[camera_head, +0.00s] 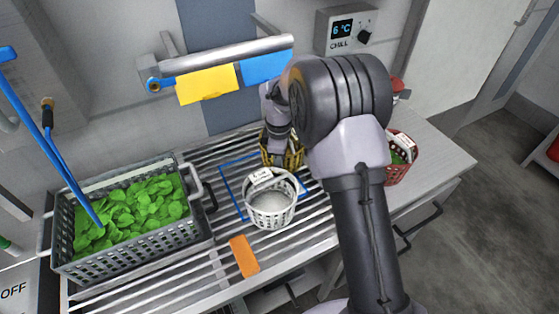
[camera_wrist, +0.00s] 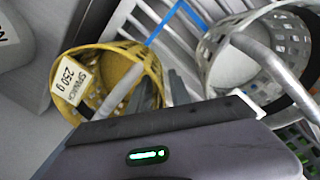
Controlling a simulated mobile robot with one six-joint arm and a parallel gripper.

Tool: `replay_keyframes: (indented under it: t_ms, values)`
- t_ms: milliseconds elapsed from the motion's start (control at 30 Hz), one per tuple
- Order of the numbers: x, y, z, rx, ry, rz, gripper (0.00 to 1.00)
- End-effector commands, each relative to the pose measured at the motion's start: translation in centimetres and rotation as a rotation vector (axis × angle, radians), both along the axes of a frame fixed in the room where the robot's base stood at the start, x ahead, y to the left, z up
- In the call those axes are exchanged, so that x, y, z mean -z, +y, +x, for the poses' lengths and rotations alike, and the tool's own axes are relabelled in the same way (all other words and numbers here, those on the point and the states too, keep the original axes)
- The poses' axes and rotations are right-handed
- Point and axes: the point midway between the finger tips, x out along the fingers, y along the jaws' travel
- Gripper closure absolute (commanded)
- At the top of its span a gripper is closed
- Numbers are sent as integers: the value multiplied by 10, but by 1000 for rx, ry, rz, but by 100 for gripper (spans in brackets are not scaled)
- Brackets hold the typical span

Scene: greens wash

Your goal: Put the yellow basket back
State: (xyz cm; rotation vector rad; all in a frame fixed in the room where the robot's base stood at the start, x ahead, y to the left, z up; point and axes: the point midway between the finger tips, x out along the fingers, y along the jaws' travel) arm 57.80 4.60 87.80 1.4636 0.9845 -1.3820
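The yellow basket (camera_head: 292,156) is at the back of the slatted rack, partly hidden behind my gripper (camera_head: 279,148) and arm. In the wrist view the yellow basket (camera_wrist: 153,66) is at the left, with a white tag reading spinach 250 g and a grey handle. My gripper's dark fingers (camera_wrist: 162,92) are close together at its right-hand wall, one on each side, and look shut on it. The basket's underside is hidden, so I cannot tell whether it touches the rack. No greens show inside it.
A white basket (camera_head: 270,212) stands in front, within a blue outline (camera_head: 229,190). A grey crate of leaves (camera_head: 130,252) is at left, with a blue-handled tool. An orange block (camera_head: 244,256) lies in front. A red basket (camera_head: 398,173) is on the right counter.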

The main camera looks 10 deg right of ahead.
Motion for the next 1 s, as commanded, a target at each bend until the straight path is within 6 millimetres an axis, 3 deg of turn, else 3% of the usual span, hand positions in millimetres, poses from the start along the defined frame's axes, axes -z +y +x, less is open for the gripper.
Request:
replay_keyframes:
  t_ms: [367,467,567,600,700,833,900,1000]
  values:
    - [-83,1,-7,23,-10,6,76]
    - [-126,-2,-26,159,-50,38,76]
    - [-191,-7,-75,436,-115,118,76]
    - [-215,-9,-101,563,-142,160,76]
    - [-258,-11,-173,886,-196,286,76]
    - [-273,-11,-260,1264,-226,461,76]
    - [-269,-9,-291,1409,-227,537,76]
    - [-262,-8,-315,1530,-220,603,76]
